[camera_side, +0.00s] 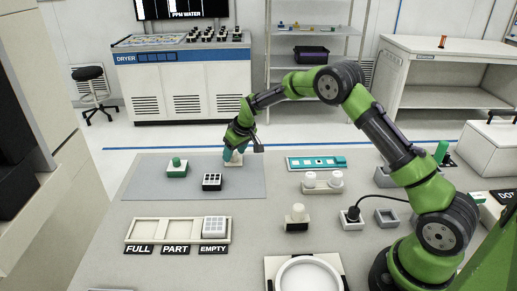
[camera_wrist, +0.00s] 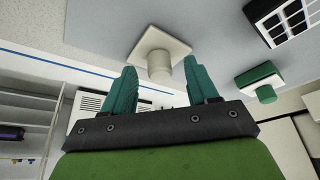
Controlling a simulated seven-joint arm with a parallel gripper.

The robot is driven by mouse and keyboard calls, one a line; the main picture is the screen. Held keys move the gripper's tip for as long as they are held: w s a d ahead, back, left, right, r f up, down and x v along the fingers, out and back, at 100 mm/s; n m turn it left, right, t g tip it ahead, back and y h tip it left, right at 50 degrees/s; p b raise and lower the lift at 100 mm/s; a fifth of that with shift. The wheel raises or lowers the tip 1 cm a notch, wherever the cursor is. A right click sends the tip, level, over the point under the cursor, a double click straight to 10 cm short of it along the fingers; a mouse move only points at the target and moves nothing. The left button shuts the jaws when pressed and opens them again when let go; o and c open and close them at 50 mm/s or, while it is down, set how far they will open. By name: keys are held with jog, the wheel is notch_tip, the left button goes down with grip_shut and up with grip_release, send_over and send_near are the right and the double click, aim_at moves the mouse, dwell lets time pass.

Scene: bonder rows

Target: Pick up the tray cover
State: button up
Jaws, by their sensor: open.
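The tray cover appears to be the cream square plate with a round knob (camera_wrist: 159,57), seen in the wrist view just beyond my fingertips. In the side view the cream cover (camera_side: 233,160) lies on the grey mat, partly hidden by my gripper (camera_side: 235,150). My gripper is open, with teal fingers pointing down at the cover. In the wrist view the knob lies in line with the gap between the fingers (camera_wrist: 162,70), with space on both sides. I cannot tell whether the fingertips are level with the knob.
A green-and-white knobbed piece (camera_side: 177,168) and a black-framed white grid tray (camera_side: 212,181) sit nearby on the grey mat (camera_side: 150,190). A cream rack (camera_side: 150,231) with a grid tray (camera_side: 214,227) stands in front. A teal strip (camera_side: 316,163) and white round-topped fixtures (camera_side: 322,183) are to the right.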

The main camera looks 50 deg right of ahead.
jog(key=shift+w+f, duration=0.15)
jog(key=shift+f, duration=0.3)
grip_shut()
jog(key=shift+r, duration=0.15)
